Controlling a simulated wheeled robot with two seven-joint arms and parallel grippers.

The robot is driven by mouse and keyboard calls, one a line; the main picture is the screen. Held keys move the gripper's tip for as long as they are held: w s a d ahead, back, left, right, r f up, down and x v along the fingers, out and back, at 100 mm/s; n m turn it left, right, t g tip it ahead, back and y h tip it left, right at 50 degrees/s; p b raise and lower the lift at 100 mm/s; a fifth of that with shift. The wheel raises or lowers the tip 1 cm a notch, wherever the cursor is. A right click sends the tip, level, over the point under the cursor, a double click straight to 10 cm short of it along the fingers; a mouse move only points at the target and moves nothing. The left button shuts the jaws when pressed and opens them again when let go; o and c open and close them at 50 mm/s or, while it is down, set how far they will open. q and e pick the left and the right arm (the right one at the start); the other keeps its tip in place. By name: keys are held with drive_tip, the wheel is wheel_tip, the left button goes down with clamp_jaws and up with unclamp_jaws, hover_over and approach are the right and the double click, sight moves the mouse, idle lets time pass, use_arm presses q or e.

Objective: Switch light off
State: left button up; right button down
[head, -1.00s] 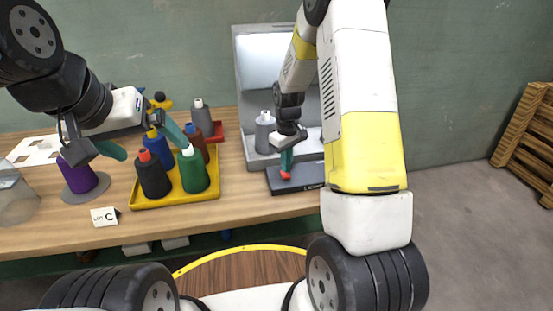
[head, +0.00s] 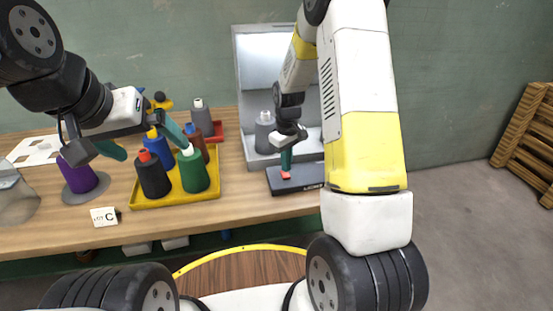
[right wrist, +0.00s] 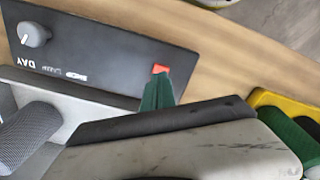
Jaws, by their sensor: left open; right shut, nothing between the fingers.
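A black control panel (head: 308,187) lies at the front of the grey light booth (head: 241,90) on the table. It carries a small red switch (head: 286,176), which also shows in the right wrist view (right wrist: 160,69), and a grey knob (right wrist: 33,34) by the word DAY. The booth's back (head: 262,63) looks bright. My right gripper (head: 286,167) is shut and empty, pointing down, its green fingertips (right wrist: 158,92) at the switch's edge; I cannot tell if they touch. My left gripper (head: 153,150) is open above the yellow tray's cones.
A yellow tray (head: 176,202) holds several coloured cones. A purple cone (head: 78,178) and a card marked C (head: 104,216) are at the left. A grey cone (head: 264,134) stands in the booth. Wooden pallets (head: 530,140) lean at the far right.

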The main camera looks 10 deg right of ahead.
sight(286, 175)
drive_tip(key=shift+f, duration=1.25)
idle(1.0)
drive_tip(key=shift+r, duration=3.5)
drive_tip(key=s+r+m+t+y, duration=0.1)
drive_tip(key=s+r+m+t, duration=0.1)
drive_tip(key=s+r, duration=0.5)
drive_tip(key=s+r+m+t, duration=0.1)
drive_tip(key=s+r, duration=0.3)
drive_tip(key=r, duration=0.7)
drive_tip(key=s+a+r+m+t, duration=0.1)
drive_tip(key=s+r, duration=0.1)
drive_tip(key=s, duration=0.4)
drive_tip(key=s+a+r+m+t+y, duration=0.1)
drive_tip(key=s+r+t, duration=0.1)
drive_tip(key=s, duration=0.5)
drive_tip(key=shift+s+r+m, duration=0.15)
drive_tip(key=shift+r+m, duration=0.25)
drive_tip(key=shift+r, duration=0.3)
drive_tip(key=shift+a, duration=0.1)
